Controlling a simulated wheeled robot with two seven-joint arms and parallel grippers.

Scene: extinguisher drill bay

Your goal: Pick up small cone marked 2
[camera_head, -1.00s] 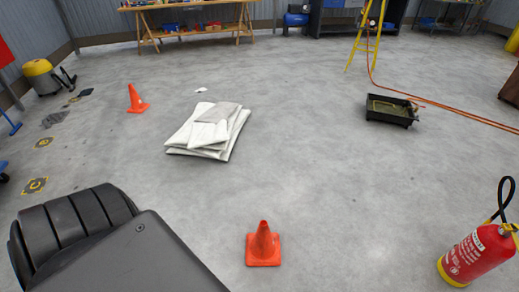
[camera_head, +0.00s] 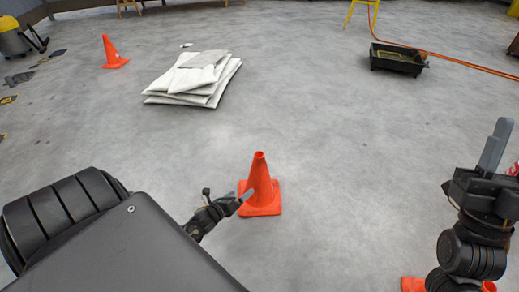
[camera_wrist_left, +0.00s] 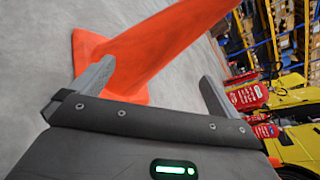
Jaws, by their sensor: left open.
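An orange cone (camera_head: 260,188) stands upright on the floor at centre in the head view. No number is readable on it. My left gripper (camera_head: 243,197) is open at the cone's left side, low down near its base. In the left wrist view the orange cone (camera_wrist_left: 150,45) fills the upper left, tilted in the picture, and runs across the gap between the two open fingers. One finger overlaps the cone; I cannot tell whether it touches. My right gripper (camera_head: 490,155) is raised at the right edge, its opening unclear. A second orange cone (camera_head: 112,56) stands far left.
Orange pieces (camera_head: 411,284) show at the bottom right, partly hidden by my right arm. Stacked white sheets (camera_head: 160,97) lie beyond the near cone. A black tray (camera_head: 390,66) and an orange hose (camera_head: 470,66) lie at the back right. The floor between is clear.

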